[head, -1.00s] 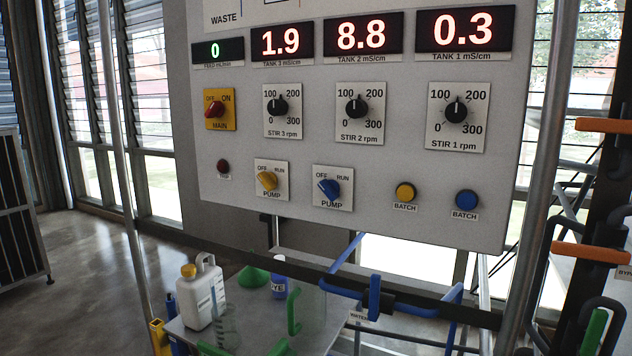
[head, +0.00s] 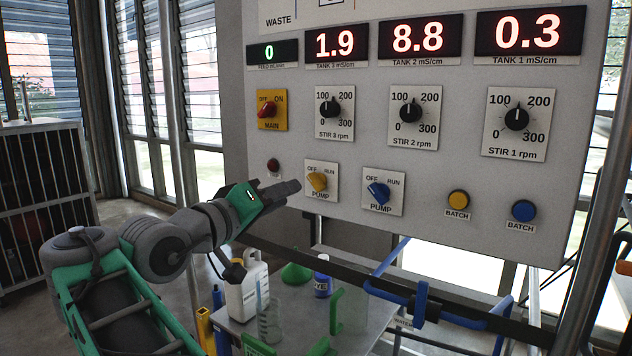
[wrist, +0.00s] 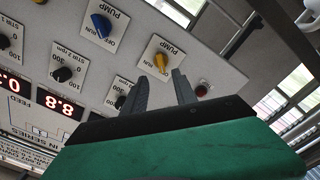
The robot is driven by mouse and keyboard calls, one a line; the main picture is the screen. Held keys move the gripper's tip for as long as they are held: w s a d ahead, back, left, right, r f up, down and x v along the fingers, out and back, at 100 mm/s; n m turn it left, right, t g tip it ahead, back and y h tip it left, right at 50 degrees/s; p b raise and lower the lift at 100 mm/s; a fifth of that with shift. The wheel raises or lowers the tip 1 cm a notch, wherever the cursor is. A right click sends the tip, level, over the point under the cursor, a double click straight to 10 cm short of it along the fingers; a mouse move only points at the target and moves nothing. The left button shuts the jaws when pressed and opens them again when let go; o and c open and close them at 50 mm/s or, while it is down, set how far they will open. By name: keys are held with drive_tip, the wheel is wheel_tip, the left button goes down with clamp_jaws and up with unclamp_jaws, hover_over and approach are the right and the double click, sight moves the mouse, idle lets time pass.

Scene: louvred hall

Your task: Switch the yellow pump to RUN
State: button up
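The yellow pump knob (head: 317,181) sits on a white plate marked OFF, RUN and PUMP, low on the panel. Its handle appears turned toward OFF, at upper left. It also shows in the wrist view (wrist: 161,63), just beyond my fingertips. My gripper (head: 298,186) is just left of the knob in the head view, pointing at the panel. In the wrist view my gripper (wrist: 160,77) is open, its two fingers apart with nothing between them. The knob lies ahead of the gap. I cannot tell whether the fingers touch the panel.
The blue pump knob (head: 379,193) is right of the yellow one. A dark red button (head: 273,165) is close to its left. Yellow (head: 458,199) and blue (head: 524,210) batch buttons are farther right. A dark rail and a bench with a white jug (head: 247,290) are below.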

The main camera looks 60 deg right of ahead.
sight(313, 184)
drive_tip(key=d+p, duration=0.2)
drive_tip(key=p, duration=0.1)
drive_tip(key=s+d+p, duration=0.1)
drive_tip(key=d+p, duration=0.2)
drive_tip(key=p, duration=0.1)
drive_tip(key=d+p, duration=0.3)
drive_tip(key=shift+s+d, duration=0.15)
drive_tip(key=shift+d+f, duration=0.1)
drive_tip(key=shift+d, duration=0.7)
drive_tip(key=shift+a, duration=0.1)
drive_tip(key=shift+c, duration=0.4)
clamp_jaws()
idle(0.4)
